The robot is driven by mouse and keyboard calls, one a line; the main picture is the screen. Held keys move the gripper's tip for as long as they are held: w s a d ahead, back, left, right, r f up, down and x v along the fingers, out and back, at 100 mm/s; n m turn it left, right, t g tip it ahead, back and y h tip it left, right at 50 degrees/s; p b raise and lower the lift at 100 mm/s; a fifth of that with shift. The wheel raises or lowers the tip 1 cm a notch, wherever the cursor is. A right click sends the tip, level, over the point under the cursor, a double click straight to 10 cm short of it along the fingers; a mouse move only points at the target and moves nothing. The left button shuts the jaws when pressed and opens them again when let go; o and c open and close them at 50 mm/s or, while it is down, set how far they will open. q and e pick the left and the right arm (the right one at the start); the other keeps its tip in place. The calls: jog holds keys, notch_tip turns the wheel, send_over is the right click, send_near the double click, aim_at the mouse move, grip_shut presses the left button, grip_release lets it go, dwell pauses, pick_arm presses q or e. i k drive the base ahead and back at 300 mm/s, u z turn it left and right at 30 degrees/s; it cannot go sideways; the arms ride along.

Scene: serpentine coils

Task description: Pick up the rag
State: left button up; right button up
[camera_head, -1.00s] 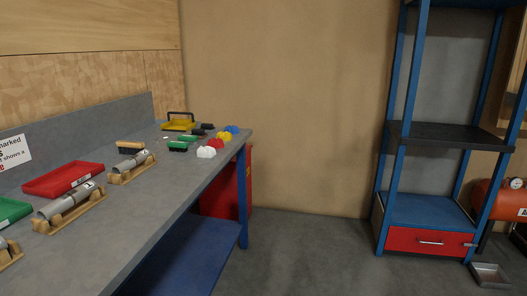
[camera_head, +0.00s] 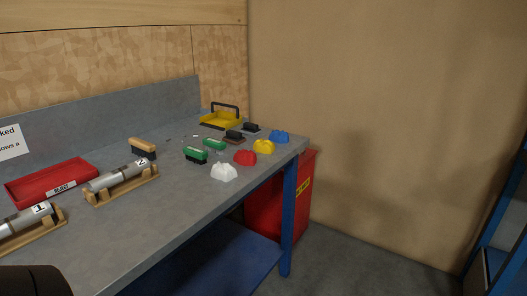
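Four small crumpled lumps that look like rags lie in a row along the right side of the grey workbench (camera_head: 190,215). They are a white rag (camera_head: 224,172), a red rag (camera_head: 245,158), a yellow rag (camera_head: 264,146) and a blue rag (camera_head: 279,136) at the far corner. Neither of my grippers is in view. A dark rounded part, possibly of my arm, shows at the bottom left corner.
Green brushes (camera_head: 196,155), a wooden brush (camera_head: 143,147), dark-handled blocks and a yellow tray (camera_head: 222,120) stand beside the rags. Grey cylinders on wooden cradles (camera_head: 122,185) and a red tray (camera_head: 52,182) are at left. A red bin (camera_head: 276,212) stands under the bench's far end. Floor at right is clear.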

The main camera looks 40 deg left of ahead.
aim_at(225, 172)
jog(key=i, duration=1.05)
jog(key=u, duration=2.9)
